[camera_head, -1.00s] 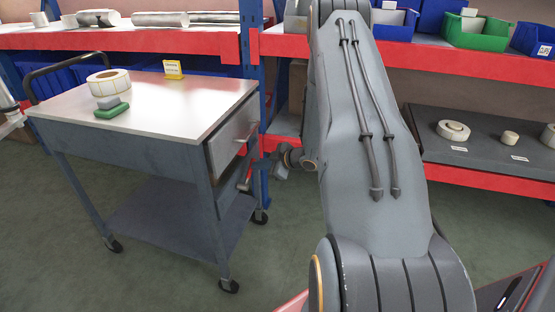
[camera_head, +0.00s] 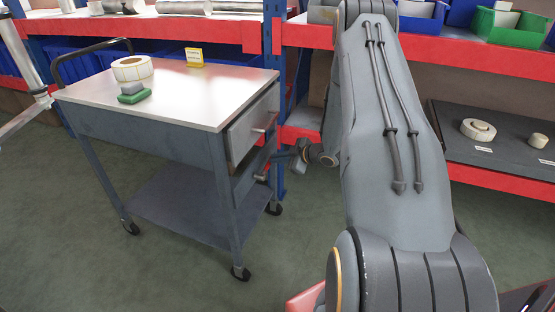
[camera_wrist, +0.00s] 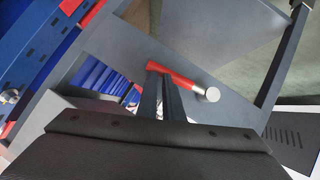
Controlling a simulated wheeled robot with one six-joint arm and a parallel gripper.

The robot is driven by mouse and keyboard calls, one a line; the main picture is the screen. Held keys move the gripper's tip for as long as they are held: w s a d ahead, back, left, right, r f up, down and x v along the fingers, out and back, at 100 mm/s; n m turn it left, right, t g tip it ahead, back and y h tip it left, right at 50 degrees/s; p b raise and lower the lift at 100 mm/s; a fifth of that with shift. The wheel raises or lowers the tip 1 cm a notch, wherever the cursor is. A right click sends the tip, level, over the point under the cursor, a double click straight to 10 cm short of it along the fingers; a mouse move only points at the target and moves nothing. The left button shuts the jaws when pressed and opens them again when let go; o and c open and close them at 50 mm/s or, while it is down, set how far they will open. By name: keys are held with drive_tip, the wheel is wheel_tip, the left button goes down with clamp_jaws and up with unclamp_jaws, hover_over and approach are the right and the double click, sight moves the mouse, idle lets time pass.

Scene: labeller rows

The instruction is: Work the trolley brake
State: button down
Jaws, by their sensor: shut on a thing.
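The grey trolley (camera_head: 150,138) stands on its castors left of my arm in the head view. In the wrist view a red lever (camera_wrist: 188,82) with a silver end (camera_wrist: 211,95) sticks out by the trolley's grey panels. My gripper (camera_wrist: 161,72) is shut on the red lever, which lies across its fingertips. In the head view my gripper (camera_head: 274,168) is small and dark at the trolley's right end, below the upper drawer (camera_head: 252,124). A pale lever end (camera_head: 261,177) shows beside it. The wrist housing hides part of the lever's surroundings.
A label roll (camera_head: 132,68), a green-based block (camera_head: 134,96) and a yellow sign (camera_head: 194,57) stand on the trolley top. The red-edged racks (camera_head: 500,180) are behind and to the right. Green floor (camera_head: 60,230) is open in front of the trolley.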

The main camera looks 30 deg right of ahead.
drive_tip(key=shift+w+r, duration=0.25)
drive_tip(key=shift+w, duration=0.05)
drive_tip(key=w+r+p+v, duration=0.2)
drive_tip(key=p+v, duration=0.1)
drive_tip(key=v, duration=1)
drive_tip(key=s+a+r+m+g+h+p, duration=0.35)
drive_tip(key=a+r+m+h, duration=0.35)
drive_tip(key=r, duration=0.5)
drive_tip(key=s+a+r+m+g+y+p, duration=0.1)
drive_tip(key=s+a+r+m+g, duration=0.1)
drive_tip(key=s+a, duration=0.7)
drive_tip(key=s+a+r+m+g+y+p, duration=0.1)
drive_tip(key=s+a+r+g, duration=0.4)
drive_tip(key=s+a, duration=0.5)
drive_tip(key=s+r+m, duration=0.1)
drive_tip(key=s, duration=0.6)
drive_tip(key=shift+a, duration=0.15)
drive_tip(key=shift+s, duration=0.1)
